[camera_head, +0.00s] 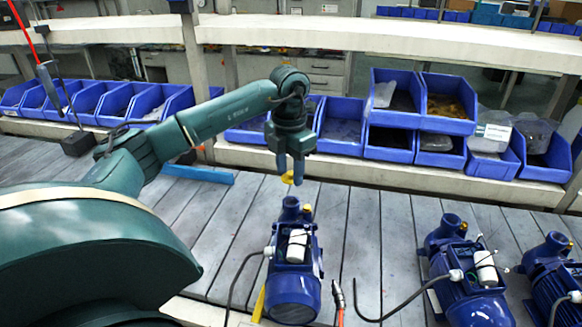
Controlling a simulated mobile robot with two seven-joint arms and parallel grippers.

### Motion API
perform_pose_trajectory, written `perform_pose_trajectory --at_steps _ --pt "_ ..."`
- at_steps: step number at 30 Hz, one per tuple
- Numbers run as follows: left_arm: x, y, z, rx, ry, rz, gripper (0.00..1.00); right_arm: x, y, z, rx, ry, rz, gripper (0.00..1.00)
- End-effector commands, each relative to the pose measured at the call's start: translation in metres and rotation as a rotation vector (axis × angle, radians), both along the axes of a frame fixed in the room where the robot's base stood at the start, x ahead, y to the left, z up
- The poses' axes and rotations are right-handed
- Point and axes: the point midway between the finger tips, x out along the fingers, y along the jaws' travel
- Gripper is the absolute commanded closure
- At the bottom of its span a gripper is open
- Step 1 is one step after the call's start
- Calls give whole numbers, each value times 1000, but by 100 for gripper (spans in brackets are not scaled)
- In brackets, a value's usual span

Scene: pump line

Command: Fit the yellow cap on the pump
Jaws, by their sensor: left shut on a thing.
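My left gripper (290,172) comes in from the upper left and points down. It is shut on the yellow cap (287,178), which shows as a small yellow piece between and below the fingertips. A blue pump (292,300) stands below on the slatted bench, with a white cylinder on its top. Its upright port (291,203) is just below the cap, and a small gap shows between them in this view. My right gripper is not in view.
Two more blue pumps stand to the right, one (470,295) nearer and one (555,275) at the edge. Blue bins (395,140) line the back. Cables lie beside the pumps. The slatted bench (370,215) is clear behind the pumps.

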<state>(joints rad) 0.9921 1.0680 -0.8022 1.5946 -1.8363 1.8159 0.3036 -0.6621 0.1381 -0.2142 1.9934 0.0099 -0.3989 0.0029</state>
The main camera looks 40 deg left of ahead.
Motion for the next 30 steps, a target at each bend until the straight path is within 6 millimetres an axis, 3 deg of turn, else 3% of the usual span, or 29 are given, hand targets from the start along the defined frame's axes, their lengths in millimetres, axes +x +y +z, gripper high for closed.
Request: perform_pose_trajectory --at_steps 13,30 --pt "-1 0 -47 1 1 -3 82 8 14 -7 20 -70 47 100" --pt "0 0 -56 0 0 -3 82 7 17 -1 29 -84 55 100"
